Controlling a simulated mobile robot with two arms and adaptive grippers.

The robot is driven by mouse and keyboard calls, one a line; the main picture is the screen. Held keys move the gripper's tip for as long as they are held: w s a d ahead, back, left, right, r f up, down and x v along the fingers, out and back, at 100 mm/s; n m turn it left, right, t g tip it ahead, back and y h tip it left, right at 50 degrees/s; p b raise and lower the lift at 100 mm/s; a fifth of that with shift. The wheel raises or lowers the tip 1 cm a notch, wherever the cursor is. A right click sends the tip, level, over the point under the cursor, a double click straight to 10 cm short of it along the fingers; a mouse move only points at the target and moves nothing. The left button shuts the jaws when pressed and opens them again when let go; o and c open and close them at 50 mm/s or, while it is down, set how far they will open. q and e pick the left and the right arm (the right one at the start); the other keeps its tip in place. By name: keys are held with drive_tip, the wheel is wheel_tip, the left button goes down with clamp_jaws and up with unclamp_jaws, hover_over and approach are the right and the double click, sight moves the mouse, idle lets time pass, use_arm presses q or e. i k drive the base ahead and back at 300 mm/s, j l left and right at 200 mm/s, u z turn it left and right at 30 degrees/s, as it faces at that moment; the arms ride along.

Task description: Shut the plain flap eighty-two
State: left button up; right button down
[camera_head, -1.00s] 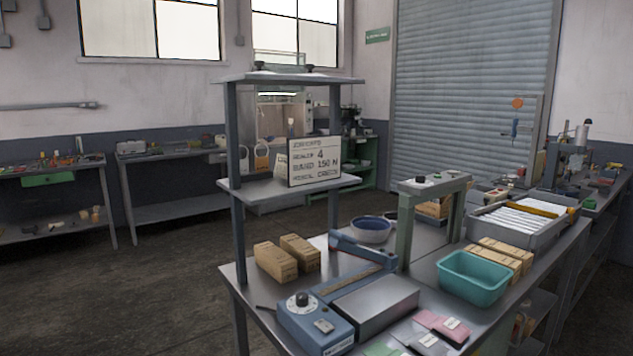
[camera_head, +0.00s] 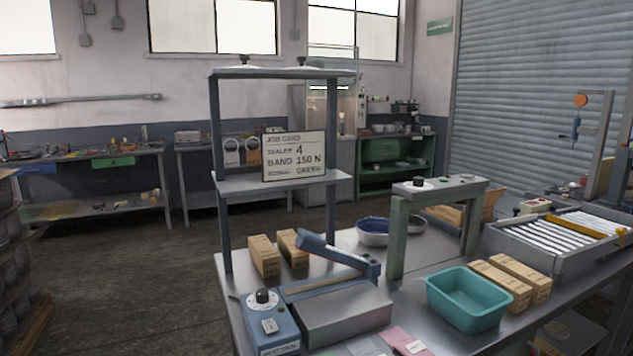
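I cannot make out a flap or the number eighty-two in the head view. Neither of my grippers is in view.
A teal bin (camera_head: 468,300), cardboard boxes (camera_head: 264,256), blue-rimmed bowls (camera_head: 374,231), a green stand (camera_head: 398,236) and a roller tray (camera_head: 560,238) crowd the bench. Back benches (camera_head: 90,150) and a green cabinet (camera_head: 395,165) line the wall. Open floor (camera_head: 120,280) lies at left.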

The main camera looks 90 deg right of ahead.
sight(492, 196)
drive_tip(key=k+l+z, duration=0.25)
drive_tip(key=z, duration=0.2)
drive_tip(key=k+l+z, duration=0.3)
drive_tip(key=z, duration=0.2)
drive_tip(key=k+l+z, duration=0.15)
drive_tip(key=l+z, duration=0.3)
drive_tip(key=l, duration=0.1)
